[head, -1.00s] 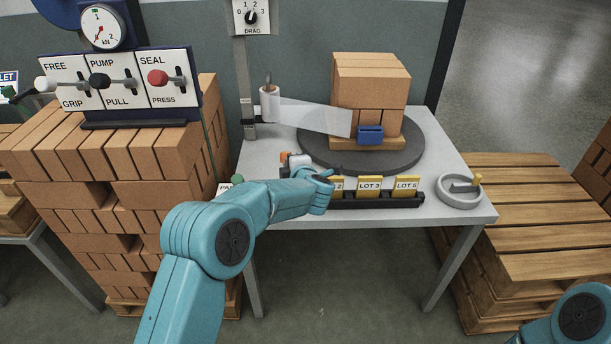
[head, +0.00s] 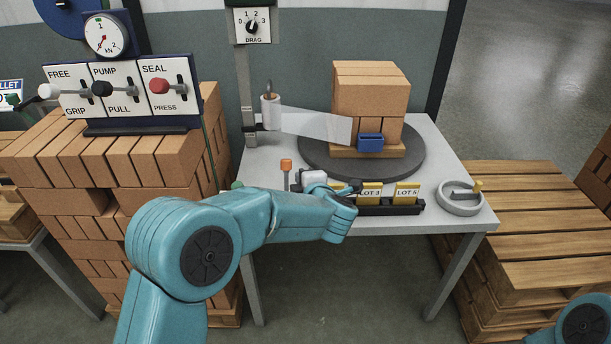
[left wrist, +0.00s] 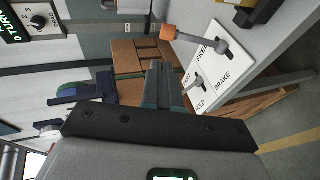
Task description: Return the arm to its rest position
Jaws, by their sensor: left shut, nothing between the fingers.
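My left arm, teal, reaches in from the lower left of the head view, over the front edge of the grey table (head: 468,190).
A brick stack (head: 370,88) on a dark turntable (head: 312,150) has film running to a roll (head: 270,110). The tag rack (head: 395,208) is partly hidden by my gripper. A grey ring dish (head: 448,206) sits at the table's right. A lever panel (head: 120,85) tops the left bricks.

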